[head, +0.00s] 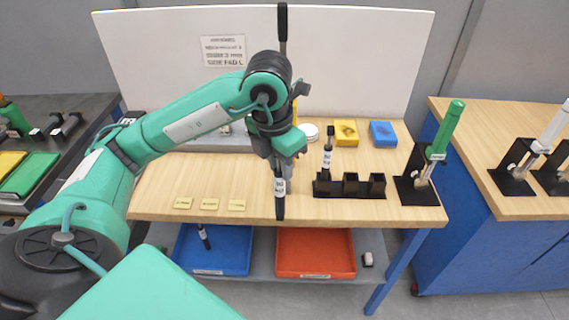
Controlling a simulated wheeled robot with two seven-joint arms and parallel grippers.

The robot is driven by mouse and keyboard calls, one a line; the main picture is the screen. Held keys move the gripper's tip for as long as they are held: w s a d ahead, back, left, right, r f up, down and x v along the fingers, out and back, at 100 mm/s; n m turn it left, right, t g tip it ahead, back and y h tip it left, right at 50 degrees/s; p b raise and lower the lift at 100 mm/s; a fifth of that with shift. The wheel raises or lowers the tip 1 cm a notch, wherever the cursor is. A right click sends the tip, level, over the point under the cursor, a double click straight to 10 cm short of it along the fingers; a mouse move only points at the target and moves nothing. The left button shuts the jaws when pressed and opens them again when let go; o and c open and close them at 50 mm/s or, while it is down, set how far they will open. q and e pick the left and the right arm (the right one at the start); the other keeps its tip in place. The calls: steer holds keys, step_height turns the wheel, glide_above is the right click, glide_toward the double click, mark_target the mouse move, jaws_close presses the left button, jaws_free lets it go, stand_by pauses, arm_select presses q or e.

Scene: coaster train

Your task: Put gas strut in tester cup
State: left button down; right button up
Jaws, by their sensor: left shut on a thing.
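My left gripper (284,160) is shut on a gas strut (280,187), a thin black rod with a white label. The strut hangs upright in front of the table, left of a black rack (349,190) with several cups. The lower end of the held strut is clear of the rack. A second labelled strut (327,160) stands upright in the rack's left cup; the other cups look empty. A black stand (418,188) right of the rack holds a tilted green-handled piece (447,130). I cannot tell which holder is the tester cup. My right gripper is out of view.
A yellow box (345,133) and a blue box (383,134) stand behind the rack. Small yellow tags (209,204) lie at the front left. A blue tray (213,250) with a strut in it and a red tray (316,254) sit on the lower shelf.

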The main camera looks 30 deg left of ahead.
arm_select(q)
steer(key=w+a+p, duration=0.6)
steer(key=w+a, duration=0.3)
steer(key=w, duration=0.5)
step_height(320, 180, down, 7)
steer(key=p, duration=0.2)
steer(key=shift+d+f, duration=0.15)
steer(key=shift+f, duration=0.05)
steer(key=c, duration=1.2)
jaws_free()
steer(key=shift+w, duration=0.1)
steer(key=shift+r, duration=0.1)
steer(key=r+b, duration=0.1)
steer(key=r, duration=0.3)
steer(key=s+r+b, duration=0.1)
steer(key=r, duration=0.3)
steer(key=r+b, duration=0.2)
steer(key=r, duration=0.2)
steer(key=shift+s+a, duration=0.2)
steer(key=shift+s, duration=0.05)
